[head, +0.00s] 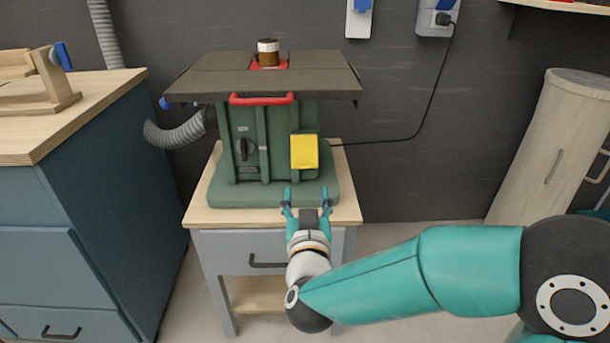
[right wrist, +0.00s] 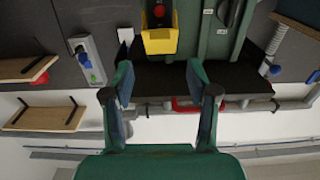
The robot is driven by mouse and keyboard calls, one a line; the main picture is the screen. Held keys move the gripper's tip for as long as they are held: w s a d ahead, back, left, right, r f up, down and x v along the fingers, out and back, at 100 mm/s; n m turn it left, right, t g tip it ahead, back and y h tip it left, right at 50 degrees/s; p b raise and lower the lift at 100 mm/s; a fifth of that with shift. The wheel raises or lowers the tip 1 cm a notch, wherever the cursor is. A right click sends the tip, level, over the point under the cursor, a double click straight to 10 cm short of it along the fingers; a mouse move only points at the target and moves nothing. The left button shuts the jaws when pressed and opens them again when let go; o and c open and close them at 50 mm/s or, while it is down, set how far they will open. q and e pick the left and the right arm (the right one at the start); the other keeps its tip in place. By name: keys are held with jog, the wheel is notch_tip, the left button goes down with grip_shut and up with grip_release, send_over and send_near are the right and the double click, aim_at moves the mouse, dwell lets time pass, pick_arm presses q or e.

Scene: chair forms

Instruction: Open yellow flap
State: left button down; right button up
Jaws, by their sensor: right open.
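The yellow flap (head: 304,152) is on the front right of the green machine (head: 245,165), and in the head view it hangs down flat as a cover. In the right wrist view, which looks upside down, the flap (right wrist: 160,41) is at the top centre, with a red round part in a dark recess beside it. My right gripper (head: 306,198) is open and empty, in front of and below the flap, apart from it. Its two spread fingers also show in the right wrist view (right wrist: 160,75). My left gripper is not in view.
The machine stands on a small cabinet (head: 250,240) with a wooden top. A red handle (head: 262,99) runs along the front of the dark tabletop (head: 200,80). A grey hose (head: 175,132) and a black dial (head: 246,150) are left of the flap. A blue workbench (head: 100,210) stands at left.

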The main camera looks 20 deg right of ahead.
send_near(304, 152)
jog(key=w, duration=0.1)
jog(key=w+d+f, duration=0.1)
jog(key=w, duration=0.1)
jog(key=w+f+b, duration=0.1)
jog(key=w, duration=0.1)
jog(key=shift+w+d+f, duration=0.1)
jog(key=shift+d, duration=0.2)
grip_shut()
